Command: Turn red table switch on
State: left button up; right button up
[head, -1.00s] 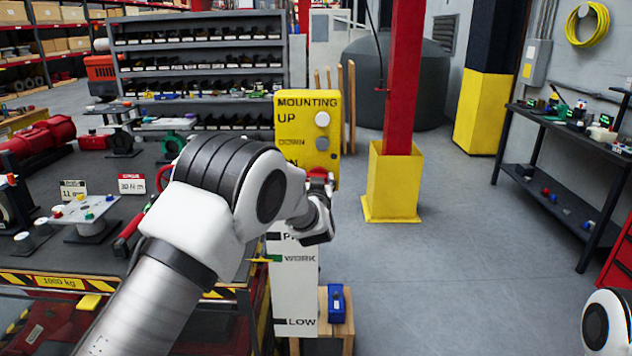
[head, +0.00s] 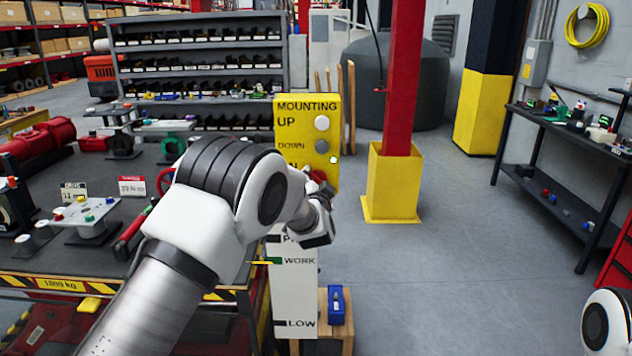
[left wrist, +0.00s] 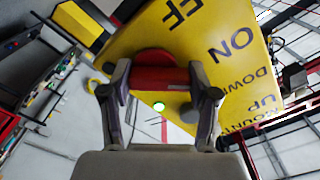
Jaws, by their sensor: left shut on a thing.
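The yellow panel (head: 330,103) stands at the table's right corner, lettered MOUNTING, UP and DOWN. In the left wrist view the same panel (left wrist: 205,65) also shows ON and an "FF" marking. The red switch (left wrist: 160,78) is a knob on the panel with a bar across it. My left gripper (left wrist: 160,70) is shut on this bar, one finger at each end. In the head view the switch (head: 319,175) is partly hidden by my left gripper (head: 322,188). A small green light (left wrist: 158,106) glows beside the switch. My right gripper is out of view.
The panel carries a white button (head: 321,122) and a grey button (head: 321,146) above the switch. A white post marked WORK and LOW (head: 295,285) stands below. The dark table (head: 80,185) is at left. The floor (head: 450,270) to the right is clear.

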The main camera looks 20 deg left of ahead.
pick_arm(q)
jog(key=shift+f, duration=0.25)
jog(key=o, duration=1.2)
jog(key=shift+c, duration=0.2)
jog(key=shift+r, duration=0.1)
jog(key=v, duration=1.2)
